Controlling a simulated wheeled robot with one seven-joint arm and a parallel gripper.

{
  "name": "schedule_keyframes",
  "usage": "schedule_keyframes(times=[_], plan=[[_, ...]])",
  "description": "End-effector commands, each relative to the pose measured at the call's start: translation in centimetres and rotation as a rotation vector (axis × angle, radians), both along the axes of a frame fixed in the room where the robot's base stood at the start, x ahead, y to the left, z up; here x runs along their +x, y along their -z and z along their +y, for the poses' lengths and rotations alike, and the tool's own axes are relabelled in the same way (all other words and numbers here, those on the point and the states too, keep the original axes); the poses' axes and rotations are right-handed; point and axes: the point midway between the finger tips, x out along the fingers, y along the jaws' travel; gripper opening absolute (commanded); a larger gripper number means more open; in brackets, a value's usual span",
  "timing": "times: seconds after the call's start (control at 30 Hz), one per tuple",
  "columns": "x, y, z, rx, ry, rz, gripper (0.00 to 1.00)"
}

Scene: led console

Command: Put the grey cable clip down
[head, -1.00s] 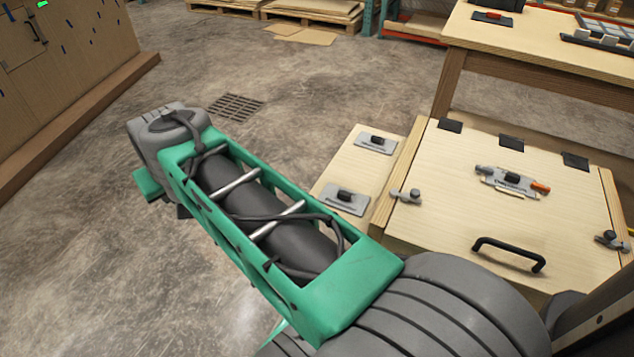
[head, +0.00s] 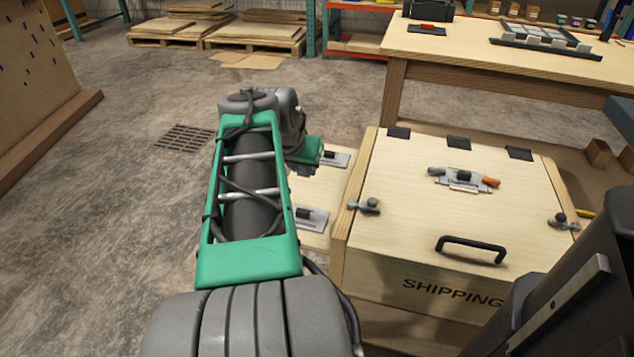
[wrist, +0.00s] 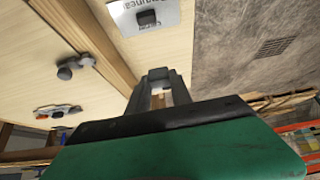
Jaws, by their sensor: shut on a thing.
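My gripper (wrist: 158,92) shows in the wrist view with its two dark fingers close together, shut on a small grey piece at their tips, which I take for the grey cable clip (wrist: 158,75). Its shape is mostly hidden by the fingers. The gripper is over the pale wooden side board, beside the box's raised edge. In the head view my arm hides most of the gripper, and the clip cannot be made out there.
Two metal plates with dark blocks, a far one (head: 336,159) and a near one (head: 311,218), lie on the side board (head: 312,190). The wooden box (head: 400,225) to the right has side clamps, a central latch (head: 463,180) and a black handle (head: 470,246). A workbench (head: 450,48) stands behind.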

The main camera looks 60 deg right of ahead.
Motion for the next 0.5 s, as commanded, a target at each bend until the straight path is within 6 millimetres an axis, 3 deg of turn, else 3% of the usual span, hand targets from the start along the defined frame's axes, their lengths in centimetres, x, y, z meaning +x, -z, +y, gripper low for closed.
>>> schedule_keyframes(times=[0.1,0.2,0.5], plan=[[0.3,2.2,-3.6,0.004,0.003,0.002,0.00],[0.6,4.4,-5.8,0.005,0.001,0.002,0.00],[1.1,7.9,-9.0,0.002,-0.004,0.001,0.00]])
